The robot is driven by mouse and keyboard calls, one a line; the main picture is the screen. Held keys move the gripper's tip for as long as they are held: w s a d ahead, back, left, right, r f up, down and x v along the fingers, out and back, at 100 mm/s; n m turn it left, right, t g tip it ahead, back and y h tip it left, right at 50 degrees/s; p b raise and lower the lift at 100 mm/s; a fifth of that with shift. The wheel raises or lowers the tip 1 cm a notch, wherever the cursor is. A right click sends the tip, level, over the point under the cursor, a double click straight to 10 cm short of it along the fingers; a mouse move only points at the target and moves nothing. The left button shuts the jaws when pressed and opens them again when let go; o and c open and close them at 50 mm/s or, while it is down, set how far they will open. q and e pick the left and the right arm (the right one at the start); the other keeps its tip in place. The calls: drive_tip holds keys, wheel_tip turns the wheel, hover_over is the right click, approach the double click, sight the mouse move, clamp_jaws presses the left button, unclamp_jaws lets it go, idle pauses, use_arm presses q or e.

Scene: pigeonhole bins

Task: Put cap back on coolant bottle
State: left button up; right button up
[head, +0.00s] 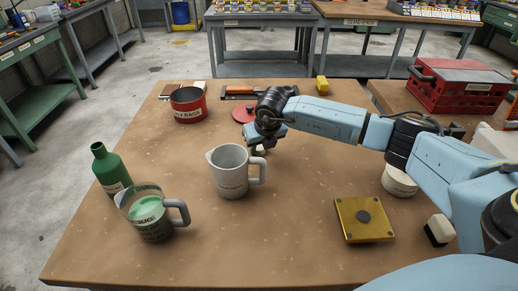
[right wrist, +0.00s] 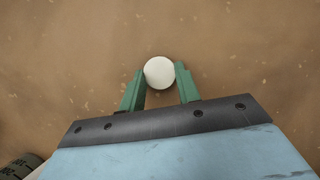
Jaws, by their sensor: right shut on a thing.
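The green coolant bottle (head: 110,172) stands upright at the left of the table in the head view, its neck bare. The small white round cap (right wrist: 159,72) sits between the green fingertips of my right gripper (right wrist: 160,78), which is shut on it. In the head view my right gripper (head: 259,148) points down behind the grey jug, to the right of the bottle and farther back. The cap is partly hidden there, and I cannot tell whether it touches the table. My left gripper is not in view.
A grey jug (head: 229,172) stands between bottle and gripper. A clear measuring jug with green liquid (head: 150,217) stands just in front of the bottle. A red tin (head: 188,105) is at the back, a yellow plate (head: 363,219) at the right. The front middle is clear.

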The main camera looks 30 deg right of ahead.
sight(260, 149)
drive_tip(key=shift+r, duration=0.1)
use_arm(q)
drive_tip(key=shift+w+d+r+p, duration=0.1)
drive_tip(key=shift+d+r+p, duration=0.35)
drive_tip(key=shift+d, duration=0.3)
use_arm(e)
wheel_tip(260, 149, up, 10)
